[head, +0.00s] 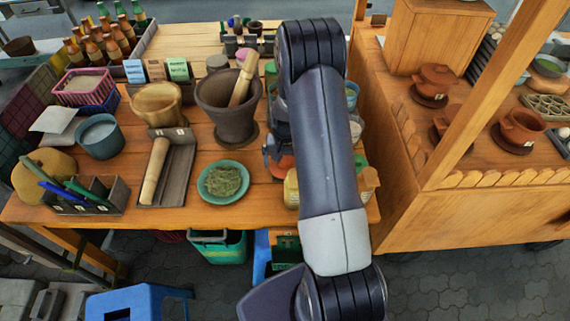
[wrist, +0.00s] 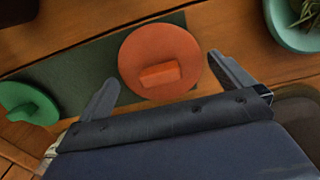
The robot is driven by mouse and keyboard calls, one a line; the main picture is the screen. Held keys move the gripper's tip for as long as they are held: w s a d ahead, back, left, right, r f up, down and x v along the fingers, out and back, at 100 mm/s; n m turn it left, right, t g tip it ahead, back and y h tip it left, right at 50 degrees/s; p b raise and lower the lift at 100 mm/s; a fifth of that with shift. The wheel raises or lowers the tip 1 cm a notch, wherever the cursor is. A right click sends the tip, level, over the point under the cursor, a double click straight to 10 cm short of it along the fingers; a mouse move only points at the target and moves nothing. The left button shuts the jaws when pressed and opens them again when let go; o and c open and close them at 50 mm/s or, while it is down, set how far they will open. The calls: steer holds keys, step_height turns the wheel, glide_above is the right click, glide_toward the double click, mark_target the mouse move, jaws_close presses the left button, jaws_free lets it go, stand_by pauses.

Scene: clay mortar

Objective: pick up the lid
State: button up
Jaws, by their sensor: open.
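A round orange lid (wrist: 150,42) with a block-shaped handle lies on a dark green mat (wrist: 75,75) in the wrist view. In the head view only a piece of the orange lid (head: 283,168) shows, mostly hidden behind my arm. My gripper (wrist: 166,72) is open and empty, its two fingers reaching towards opposite sides of the lid's near part, with the handle between them. Whether the fingers touch the lid I cannot tell. A green lid (wrist: 28,103) with a raised handle sits at the left of the wrist view, apart from the fingers.
A teal bowl of herbs (head: 223,182) stands left of my gripper; it also shows in the wrist view (wrist: 285,35). A dark mortar with a pestle (head: 227,108) stands behind it. A wooden stall (head: 480,190) stands to the right.

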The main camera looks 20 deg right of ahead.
steer(key=shift+f, duration=0.7)
steer(key=c, duration=0.7)
steer(key=shift+o, duration=0.2)
steer(key=shift+r, duration=0.1)
